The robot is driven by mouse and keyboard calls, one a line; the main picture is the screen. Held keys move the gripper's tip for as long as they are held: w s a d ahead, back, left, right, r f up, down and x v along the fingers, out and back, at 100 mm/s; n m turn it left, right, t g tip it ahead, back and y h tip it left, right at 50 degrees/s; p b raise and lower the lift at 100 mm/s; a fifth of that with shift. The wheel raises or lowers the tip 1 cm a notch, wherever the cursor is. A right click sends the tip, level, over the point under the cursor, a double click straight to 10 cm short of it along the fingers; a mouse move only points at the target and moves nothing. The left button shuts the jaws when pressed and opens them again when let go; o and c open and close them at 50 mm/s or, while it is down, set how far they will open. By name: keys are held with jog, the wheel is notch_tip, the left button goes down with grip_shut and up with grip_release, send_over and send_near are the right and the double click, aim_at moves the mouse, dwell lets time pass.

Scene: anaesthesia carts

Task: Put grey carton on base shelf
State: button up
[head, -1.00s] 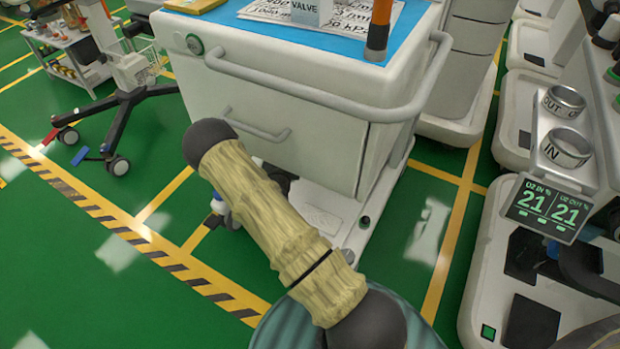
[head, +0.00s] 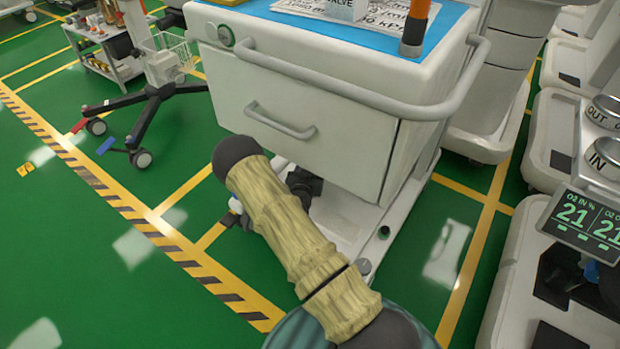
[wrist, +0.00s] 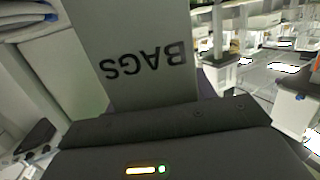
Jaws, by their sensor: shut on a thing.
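The grey carton (wrist: 140,88) fills the upper middle of the wrist view, with the word BAGS upside down on its face. My gripper (wrist: 165,118) is shut on it; its dark body spans the bottom of that view and the fingertips are not clearly seen. In the head view my arm crosses in front of the cart, and I cannot make out the carton there. The white base shelf (head: 343,229) shows low under the cart's drawer, partly hidden by my arm.
The white cart (head: 300,110) has a drawer handle (head: 280,121) and a protruding rail (head: 340,93) above the base. A blue-topped surface carries a valve box and an orange-black item. A wheeled stand (head: 150,100) is at left, a machine with a 21 display (head: 582,222) at right.

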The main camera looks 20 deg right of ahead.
jog(key=shift+f+b, duration=0.9)
jog(key=shift+f, duration=1.1)
jog(key=shift+f, duration=0.15)
jog(key=o, duration=1.3)
